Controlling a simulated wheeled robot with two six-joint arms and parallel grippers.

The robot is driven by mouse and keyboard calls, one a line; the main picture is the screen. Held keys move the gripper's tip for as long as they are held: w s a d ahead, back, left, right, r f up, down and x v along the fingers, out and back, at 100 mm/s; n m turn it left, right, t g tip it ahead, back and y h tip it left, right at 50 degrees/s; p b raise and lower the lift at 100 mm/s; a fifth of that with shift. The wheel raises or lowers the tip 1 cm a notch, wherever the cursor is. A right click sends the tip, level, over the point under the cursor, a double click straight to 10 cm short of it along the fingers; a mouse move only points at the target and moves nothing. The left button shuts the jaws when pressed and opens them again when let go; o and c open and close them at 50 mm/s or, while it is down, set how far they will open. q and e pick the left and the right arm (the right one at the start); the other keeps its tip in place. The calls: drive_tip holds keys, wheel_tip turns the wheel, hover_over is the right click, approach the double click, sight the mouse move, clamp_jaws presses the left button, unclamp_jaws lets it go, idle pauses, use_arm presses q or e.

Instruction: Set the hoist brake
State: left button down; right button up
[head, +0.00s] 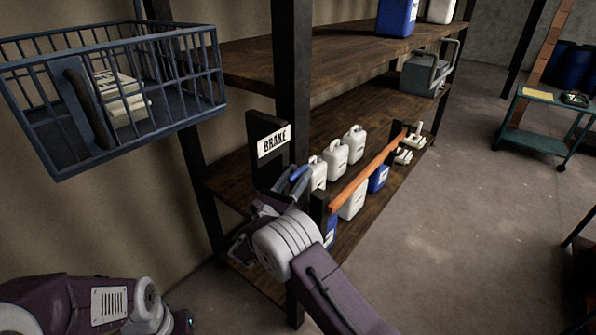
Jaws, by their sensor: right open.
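The brake is a dark upright plate on a post, with a white BRAKE sign (273,141). A short blue-gripped lever (293,178) sticks out just below the sign, tilted up to the right. My right gripper (264,208) is just below and left of the lever, in front of the shelf. It is open; its fingers are small and partly hidden by my wrist, and I cannot tell whether they touch the lever.
A blue barred basket (170,122) holding a pale block hangs at the upper left. Wooden shelves (300,58) carry white and blue jugs, with an orange rail (368,172) along the front. A green cart (535,141) stands far right. The floor between is clear.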

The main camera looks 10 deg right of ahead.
drive_tip(key=shift+w+d, duration=0.15)
drive_tip(key=shift+d, duration=0.05)
drive_tip(key=shift+a, duration=0.1)
